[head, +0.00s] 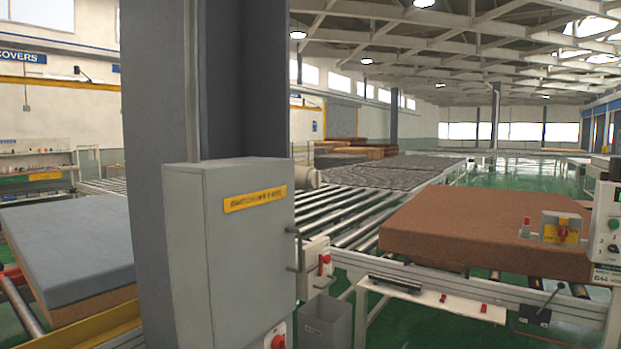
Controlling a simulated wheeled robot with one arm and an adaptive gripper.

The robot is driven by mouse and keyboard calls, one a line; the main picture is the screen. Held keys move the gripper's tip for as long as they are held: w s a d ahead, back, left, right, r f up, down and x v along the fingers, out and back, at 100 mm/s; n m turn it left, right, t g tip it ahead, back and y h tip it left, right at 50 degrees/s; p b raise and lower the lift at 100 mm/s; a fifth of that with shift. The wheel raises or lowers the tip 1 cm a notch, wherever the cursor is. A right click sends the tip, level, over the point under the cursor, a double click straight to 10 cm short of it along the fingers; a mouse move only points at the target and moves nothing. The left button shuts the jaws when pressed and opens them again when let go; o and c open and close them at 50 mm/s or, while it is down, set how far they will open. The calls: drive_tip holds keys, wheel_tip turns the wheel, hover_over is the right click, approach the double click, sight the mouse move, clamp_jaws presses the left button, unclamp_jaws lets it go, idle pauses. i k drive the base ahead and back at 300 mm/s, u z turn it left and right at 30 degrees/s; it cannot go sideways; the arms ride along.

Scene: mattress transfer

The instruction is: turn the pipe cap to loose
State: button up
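I cannot make out a pipe cap for certain. A pale rounded cylindrical part (305,180) shows just behind the right edge of the grey cabinet, partly hidden by it; I cannot tell whether it is the cap. The grey cabinet (235,265) has a yellow label, a handle on its right side and a red switch low down. It stands against a dark grey column (240,80). My gripper and arm are not in view.
A roller conveyor (350,210) runs behind the cabinet. A brown mattress (470,225) lies on the right, with control boxes beside it. A grey-topped mattress (65,250) lies on the left. A grey bin (327,318) stands below. Green floor shows at the far right.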

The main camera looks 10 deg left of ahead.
sight(313, 177)
drive_tip(key=u, duration=0.45)
drive_tip(key=i, duration=0.6)
drive_tip(key=u, duration=0.65)
